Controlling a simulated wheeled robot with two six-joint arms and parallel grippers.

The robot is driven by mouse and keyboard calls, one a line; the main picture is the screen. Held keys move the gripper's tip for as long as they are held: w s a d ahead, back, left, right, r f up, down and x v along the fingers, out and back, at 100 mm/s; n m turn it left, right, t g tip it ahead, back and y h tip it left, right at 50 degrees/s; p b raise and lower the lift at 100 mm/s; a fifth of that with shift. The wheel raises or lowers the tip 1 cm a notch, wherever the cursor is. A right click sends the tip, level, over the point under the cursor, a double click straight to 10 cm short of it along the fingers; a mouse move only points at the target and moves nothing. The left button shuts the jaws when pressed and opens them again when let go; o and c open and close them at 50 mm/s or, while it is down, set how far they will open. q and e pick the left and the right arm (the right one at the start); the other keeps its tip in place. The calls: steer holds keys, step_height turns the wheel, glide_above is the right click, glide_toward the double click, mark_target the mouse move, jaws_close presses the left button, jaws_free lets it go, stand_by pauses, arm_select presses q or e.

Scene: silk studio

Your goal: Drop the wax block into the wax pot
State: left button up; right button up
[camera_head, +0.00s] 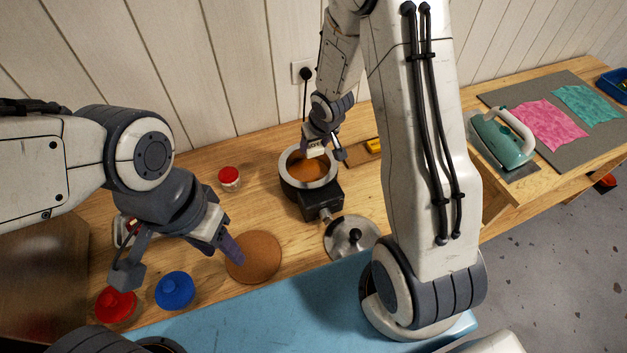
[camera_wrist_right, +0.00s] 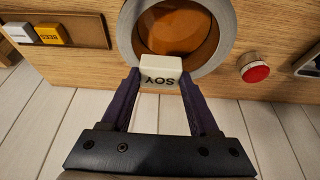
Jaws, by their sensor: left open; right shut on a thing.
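The wax pot (camera_head: 287,183) is a dark round pot with a pale rim and orange-brown wax inside, standing near the back of the wooden table. Its rim (camera_wrist_right: 127,35) fills the top of the right wrist view. My right gripper (camera_head: 315,147) is shut on a white wax block (camera_wrist_right: 161,69) lettered SOY. The block also shows in the head view (camera_head: 314,152), over the pot's opening near its rear rim. Its exact height above the wax is unclear. My left gripper (camera_head: 222,238) is open and empty near a brown round mat (camera_head: 253,258).
A wooden tray (camera_wrist_right: 88,22) with a yellow BEES block (camera_wrist_right: 49,34) lies beside the pot. A metal lid (camera_head: 340,228) lies in front. A green iron (camera_head: 500,140) is at right.

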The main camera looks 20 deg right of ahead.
step_height(320, 180, down, 4)
steer(key=b, duration=0.2)
steer(key=shift+r+b, duration=0.25)
steer(key=shift+b, duration=0.1)
steer(key=o, duration=1.4)
steer(key=shift+s+r, duration=0.1)
steer(key=shift+r, duration=0.05)
steer(key=p+v, duration=0.6)
steer(key=v, duration=0.4)
steer(key=shift+s+a+r+p, duration=0.1)
steer(key=shift+p, duration=0.25)
